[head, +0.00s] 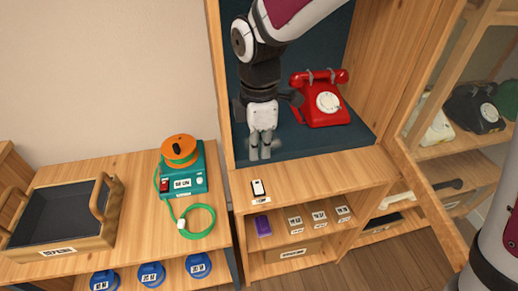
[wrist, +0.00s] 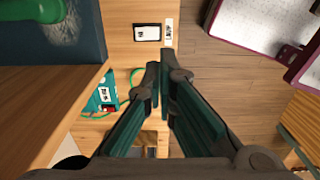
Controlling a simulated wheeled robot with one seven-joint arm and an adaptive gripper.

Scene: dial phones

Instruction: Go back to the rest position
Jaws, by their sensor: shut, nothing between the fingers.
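My gripper (head: 260,146) hangs fingers-down in front of the dark-lined open compartment of the wooden cabinet, left of the red dial phone. It is shut and empty. In the wrist view, my gripper's fingertips (wrist: 160,72) meet with nothing between them. The red dial phone (head: 326,103) stands upright in the compartment with its handset on top, apart from the fingers.
A small white-and-black device (head: 258,189) lies on the wooden ledge below my gripper. A teal box (head: 183,182) with an orange reel and green cable stands at left, beside a wooden tray (head: 108,228). An open glazed door (head: 440,215) is at right.

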